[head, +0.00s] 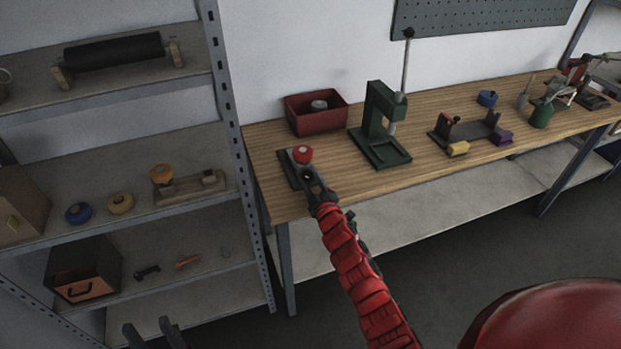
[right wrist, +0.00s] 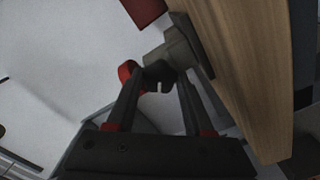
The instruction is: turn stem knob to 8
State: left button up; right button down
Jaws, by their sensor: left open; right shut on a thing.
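A small fixture stands on a dark base plate (head: 286,172) at the left end of the wooden bench. A red round part (head: 302,153) sits on top; it also shows in the right wrist view (right wrist: 126,74). My right gripper (head: 308,176) is at this fixture, shut on a dark knob (right wrist: 158,73) that carries a short pale mark. A grey body (right wrist: 177,50) is behind the knob. The scale and its numbers cannot be read. My left gripper (head: 151,329) is open and empty, low in front of the shelves, partly cut off by the frame edge.
A red bin (head: 318,120) stands behind the fixture and a green press (head: 381,145) to its right. Further right are a small jig (head: 465,130) and other tools. A metal shelf unit (head: 228,110) stands close on the left.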

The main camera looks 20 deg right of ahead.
jog(key=m+p, duration=0.1)
jog(key=m, duration=0.3)
jog(key=shift+m, duration=0.3)
jog(key=shift+f+m, duration=0.1)
jog(key=shift+m, duration=1.8)
jog(key=shift+c, duration=1.5)
grip_release()
